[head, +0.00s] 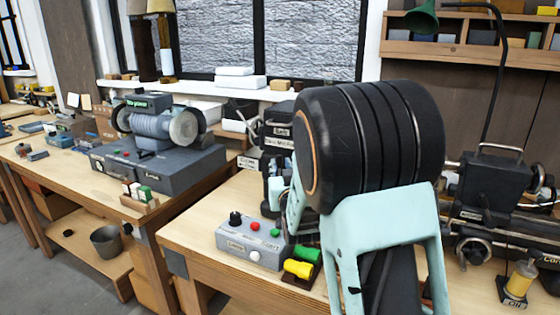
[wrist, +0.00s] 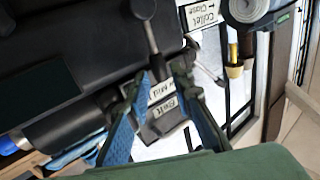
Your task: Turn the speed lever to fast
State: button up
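The speed lever appears to be the grey rod with a dark round knob (wrist: 150,38) at the top middle of the wrist view. Its lower end runs down towards the gap between my fingertips. My gripper (wrist: 161,76) is open, with its blue-sided fingers apart around that area; I cannot tell whether either finger touches the rod. A partly covered white speed label reading "Mid" (wrist: 161,88) lies just behind the fingertips, with the "Belt" label (wrist: 166,106) below it. In the head view the speed label (head: 278,143) shows left of my arm, which hides the lever.
A "Collet Close" label (wrist: 201,15) and yellow-handled tools (wrist: 235,70) lie right of the fingers in the wrist view. In the head view, a grey control box (head: 252,242) stands on the near bench. A bench grinder (head: 152,125) stands on the left bench.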

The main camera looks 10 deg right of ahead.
aim_at(280, 161)
jog(key=shift+w+d, duration=0.1)
jog(key=shift+w, duration=1.4)
grip_shut()
